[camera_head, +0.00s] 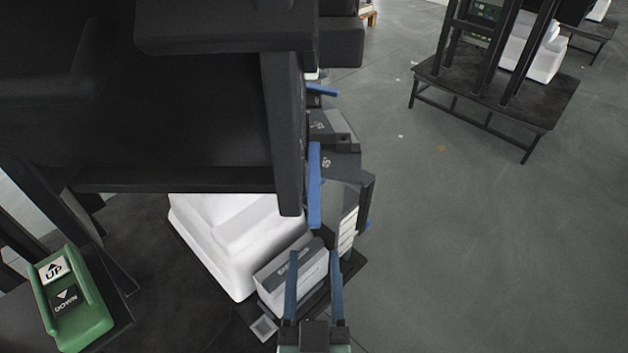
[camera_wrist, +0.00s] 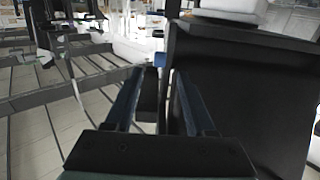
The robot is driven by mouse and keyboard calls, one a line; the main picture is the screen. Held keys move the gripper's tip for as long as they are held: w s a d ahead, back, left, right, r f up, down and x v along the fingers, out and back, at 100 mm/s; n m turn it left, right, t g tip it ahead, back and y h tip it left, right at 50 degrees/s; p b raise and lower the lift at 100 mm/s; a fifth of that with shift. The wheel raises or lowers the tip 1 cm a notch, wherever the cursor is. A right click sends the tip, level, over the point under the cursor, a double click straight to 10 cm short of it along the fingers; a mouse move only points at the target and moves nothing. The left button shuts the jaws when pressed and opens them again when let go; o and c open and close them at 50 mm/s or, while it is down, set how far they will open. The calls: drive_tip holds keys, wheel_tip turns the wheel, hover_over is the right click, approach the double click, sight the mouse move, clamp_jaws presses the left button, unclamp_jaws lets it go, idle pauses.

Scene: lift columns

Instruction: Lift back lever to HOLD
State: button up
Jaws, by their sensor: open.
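My gripper (camera_head: 314,262) is at the bottom middle of the head view, its two blue-grey fingers apart with a grey box partly between and behind them. In the wrist view, my gripper (camera_wrist: 158,80) is open, with nothing held between the fingers. A small blue piece (camera_wrist: 160,66) shows beyond the fingertips, beside a dark panel. An upright blue bar (camera_head: 314,185) stands by the dark column edge in the head view, with a shorter blue bar (camera_head: 322,90) above it. I cannot tell which of these, if any, is the back lever. No HOLD mark is readable.
A green control box (camera_head: 85,322) with UP and DOWN buttons is at the lower left. A large dark frame fills the upper left, above a white block (camera_head: 215,245) and a lettered grey box (camera_head: 290,275). A dark table (camera_head: 550,95) stands at upper right. Floor at right is clear.

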sight(314, 200)
drive_tip(key=shift+w, duration=0.7)
drive_tip(key=w+b, duration=0.1)
drive_tip(key=w, duration=1)
drive_tip(key=shift+b, duration=0.4)
clamp_jaws()
idle(0.4)
